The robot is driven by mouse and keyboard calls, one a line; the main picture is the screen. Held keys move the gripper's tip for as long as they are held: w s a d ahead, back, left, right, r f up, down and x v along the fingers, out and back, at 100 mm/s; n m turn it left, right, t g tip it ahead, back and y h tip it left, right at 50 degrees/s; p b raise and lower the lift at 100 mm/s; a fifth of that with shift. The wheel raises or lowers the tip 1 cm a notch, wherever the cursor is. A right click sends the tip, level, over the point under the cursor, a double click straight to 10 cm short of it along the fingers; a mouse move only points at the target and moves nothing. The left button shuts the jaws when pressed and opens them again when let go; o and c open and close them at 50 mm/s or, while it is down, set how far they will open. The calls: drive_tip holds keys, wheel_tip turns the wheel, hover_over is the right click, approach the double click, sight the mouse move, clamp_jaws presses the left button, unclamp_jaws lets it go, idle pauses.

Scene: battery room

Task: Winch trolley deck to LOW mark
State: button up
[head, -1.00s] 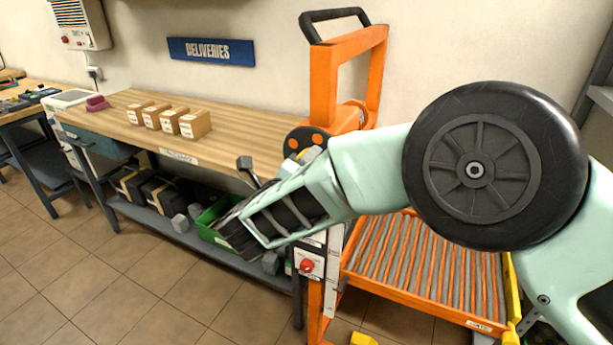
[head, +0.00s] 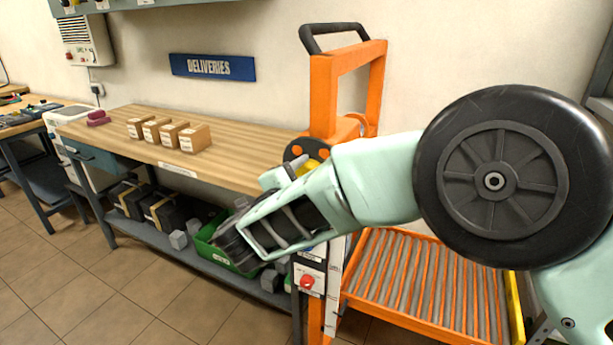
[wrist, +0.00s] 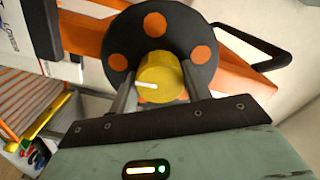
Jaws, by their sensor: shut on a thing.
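The orange trolley (head: 323,95) stands at the right end of the workbench. Its winch is a black disc with orange dots (head: 294,151), also in the wrist view (wrist: 115,62), with a yellow knob (wrist: 155,70) bearing a white mark. My gripper (wrist: 161,88) is shut on the yellow knob, one finger on each side. In the head view my forearm and wrist cover most of the grip; only a bit of yellow shows. The roller deck (head: 430,275) sits low, right of the mast. A white strip (head: 338,270) runs down the mast; its marks are too small to read.
The wooden workbench (head: 235,155) carries several small boxes (head: 193,139). A green bin (head: 208,236) and black cases (head: 172,210) sit on its lower shelf. A red button (head: 307,282) is on the mast's front. Floor is clear at front left.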

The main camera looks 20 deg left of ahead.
drive_tip(key=n+p, duration=0.1)
drive_tip(key=n, duration=0.3)
drive_tip(key=shift+s+a+n, duration=0.1)
drive_tip(key=shift+n, duration=0.3)
drive_tip(key=n+p, duration=0.2)
drive_tip(key=n, duration=0.3)
drive_tip(key=n+p, duration=0.2)
drive_tip(key=n, duration=0.3)
drive_tip(key=shift+n, duration=0.4)
drive_tip(key=shift+f+n+p, duration=0.15)
drive_tip(key=shift+n+p, duration=0.75)
drive_tip(key=shift+n, duration=1)
drive_tip(key=o, duration=1)
drive_tip(key=s+b, duration=0.1)
drive_tip(key=s, duration=0.4)
drive_tip(key=s+b, duration=0.1)
drive_tip(key=s, duration=0.5)
drive_tip(key=s+a+b, duration=0.1)
drive_tip(key=s+b, duration=0.1)
drive_tip(key=s, duration=0.4)
drive_tip(key=shift+s+a, duration=0.1)
drive_tip(key=shift+s, duration=0.1)
